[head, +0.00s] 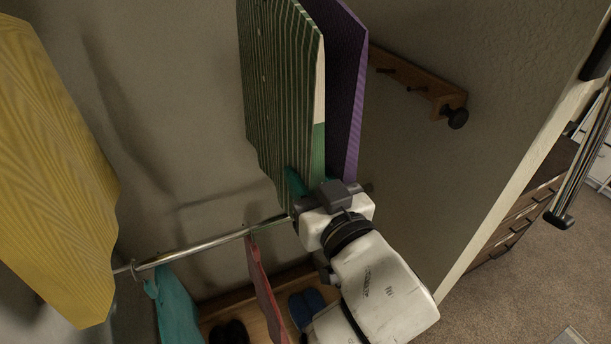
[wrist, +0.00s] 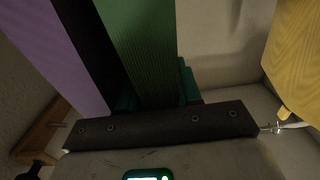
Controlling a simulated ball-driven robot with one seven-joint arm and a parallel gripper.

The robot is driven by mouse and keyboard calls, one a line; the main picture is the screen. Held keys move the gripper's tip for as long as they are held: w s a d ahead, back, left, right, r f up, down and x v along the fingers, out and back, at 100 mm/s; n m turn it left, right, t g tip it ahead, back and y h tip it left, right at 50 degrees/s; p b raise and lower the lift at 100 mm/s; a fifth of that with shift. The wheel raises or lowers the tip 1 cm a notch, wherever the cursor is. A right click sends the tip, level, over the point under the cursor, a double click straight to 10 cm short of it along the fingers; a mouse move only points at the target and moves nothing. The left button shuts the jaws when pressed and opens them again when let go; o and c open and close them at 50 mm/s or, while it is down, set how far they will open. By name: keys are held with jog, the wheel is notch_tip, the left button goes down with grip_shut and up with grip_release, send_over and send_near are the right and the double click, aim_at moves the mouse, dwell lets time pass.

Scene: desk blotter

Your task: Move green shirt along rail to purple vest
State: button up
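The green shirt (head: 283,90) is a slab with dark and pale stripes, hanging at the top centre of the head view. My gripper (head: 304,184) is at the shirt's lower end. Its teal fingers (wrist: 158,92) lie close against both sides of the shirt. The shirt partly hides the fingers.
A metal rail (head: 205,243) runs from lower left towards my gripper. A yellow garment (head: 52,170) hangs well to the left. Teal (head: 175,305) and red (head: 263,290) pieces show below the rail. A wooden peg rack (head: 425,85) is on the right wall.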

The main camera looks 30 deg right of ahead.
jog(key=o, duration=0.4)
jog(key=shift+c, duration=0.2)
